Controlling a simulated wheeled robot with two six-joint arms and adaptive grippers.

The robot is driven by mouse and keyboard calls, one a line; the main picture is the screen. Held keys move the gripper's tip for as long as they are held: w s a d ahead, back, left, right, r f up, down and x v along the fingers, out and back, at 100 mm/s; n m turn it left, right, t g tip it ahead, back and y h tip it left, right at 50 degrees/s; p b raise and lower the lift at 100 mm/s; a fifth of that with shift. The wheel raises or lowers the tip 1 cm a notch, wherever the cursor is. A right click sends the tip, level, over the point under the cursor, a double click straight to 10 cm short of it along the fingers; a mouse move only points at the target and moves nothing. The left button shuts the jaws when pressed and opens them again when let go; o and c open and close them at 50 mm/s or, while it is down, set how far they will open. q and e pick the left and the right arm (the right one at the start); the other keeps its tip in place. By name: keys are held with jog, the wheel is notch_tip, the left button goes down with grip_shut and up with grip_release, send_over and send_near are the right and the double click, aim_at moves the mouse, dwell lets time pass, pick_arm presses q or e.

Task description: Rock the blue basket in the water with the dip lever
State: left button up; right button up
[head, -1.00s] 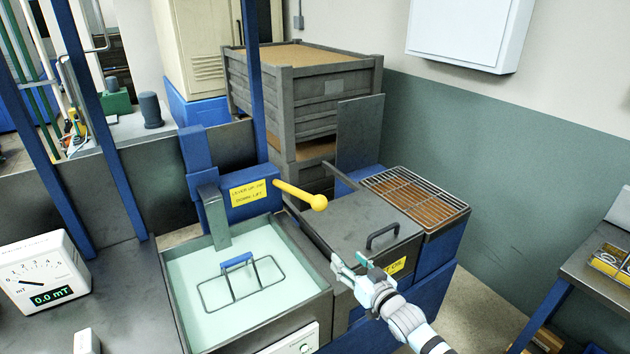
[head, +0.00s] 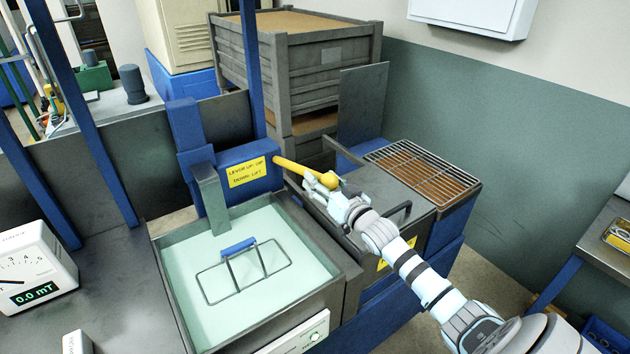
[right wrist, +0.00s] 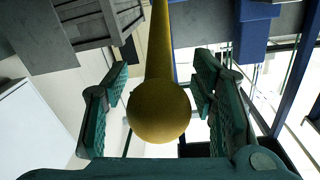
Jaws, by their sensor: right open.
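The yellow dip lever (head: 297,168) sticks out to the right from a blue housing (head: 238,179) with a yellow label. Its round knob (right wrist: 159,111) lies between the spread green fingers of my open right gripper (right wrist: 162,105) in the right wrist view; I cannot tell whether either finger touches it. In the head view the right gripper (head: 328,188) is at the lever's end and partly covers the knob. The basket, a wire frame with a blue handle (head: 238,246), sits in the pale green water (head: 195,290) of the tank (head: 340,284). My left gripper is not in view.
A dark lidded box with a black handle (head: 398,211) stands right of the tank, under my right arm. A wire rack (head: 425,170) lies beyond it. A meter reading 0.0 mT (head: 35,268) stands at the left. Stacked grey crates (head: 300,70) are behind.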

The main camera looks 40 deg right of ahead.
jog(key=shift+s+r, duration=0.2)
jog(key=shift+s, duration=0.1)
jog(key=shift+s+d, duration=0.1)
jog(key=shift+s, duration=0.05)
jog(key=shift+c, duration=1.2)
grip_shut()
jog(key=w+r+p, duration=0.1)
jog(key=w+r, duration=0.5)
jog(key=r, duration=0.4)
jog(key=shift+w, duration=0.25)
jog(key=shift+c, duration=1.4)
grip_release()
jog(key=shift+d, duration=0.1)
jog(key=o, duration=0.5)
jog(key=shift+s, duration=0.45)
